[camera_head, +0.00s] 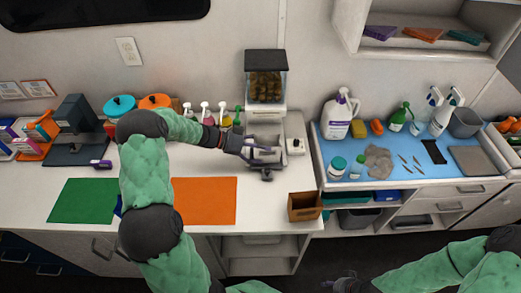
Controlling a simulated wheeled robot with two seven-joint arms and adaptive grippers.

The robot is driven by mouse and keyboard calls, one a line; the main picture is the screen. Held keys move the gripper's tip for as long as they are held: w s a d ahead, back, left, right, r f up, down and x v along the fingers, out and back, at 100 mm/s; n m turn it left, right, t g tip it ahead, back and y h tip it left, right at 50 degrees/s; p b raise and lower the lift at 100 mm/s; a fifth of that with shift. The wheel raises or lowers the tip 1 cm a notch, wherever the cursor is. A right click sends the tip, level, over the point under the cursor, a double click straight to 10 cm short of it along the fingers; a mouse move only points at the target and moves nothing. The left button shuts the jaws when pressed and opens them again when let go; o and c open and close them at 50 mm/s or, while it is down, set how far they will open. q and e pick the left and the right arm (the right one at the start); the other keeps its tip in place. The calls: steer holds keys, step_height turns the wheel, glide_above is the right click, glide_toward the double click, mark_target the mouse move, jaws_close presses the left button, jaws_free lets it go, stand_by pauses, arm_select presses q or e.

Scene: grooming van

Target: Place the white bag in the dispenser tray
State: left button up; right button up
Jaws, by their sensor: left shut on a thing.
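The dispenser (266,108) stands against the back wall, with a clear hopper of brown pieces on top and a pale grey tray (280,132) at its base. My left gripper (264,161) reaches in from the left and is over the front of the tray. It is shut on a small pale thing, which seems to be the white bag; the bag's outline is hard to tell from the tray, and the fingers partly cover it. I cannot tell whether the bag touches the tray. My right gripper (340,284) is low at the bottom edge, away from the counter, and its jaws are unclear.
Several pump bottles (205,110) stand left of the dispenser, behind my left arm. A small white box with a dark knob (296,146) is close on the right. An open brown box (304,206) sits at the front edge. Green (83,201) and orange (205,201) mats lie flat.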

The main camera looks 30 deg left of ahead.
arm_select(q)
steer(key=o, duration=1)
steer(key=shift+f, duration=0.1)
steer(key=shift+o, duration=0.2)
steer(key=shift+s+a+r, duration=0.1)
steer(key=shift+a+r, duration=0.2)
steer(key=shift+r, duration=0.05)
steer(key=p+v, duration=0.2)
steer(key=v, duration=0.9)
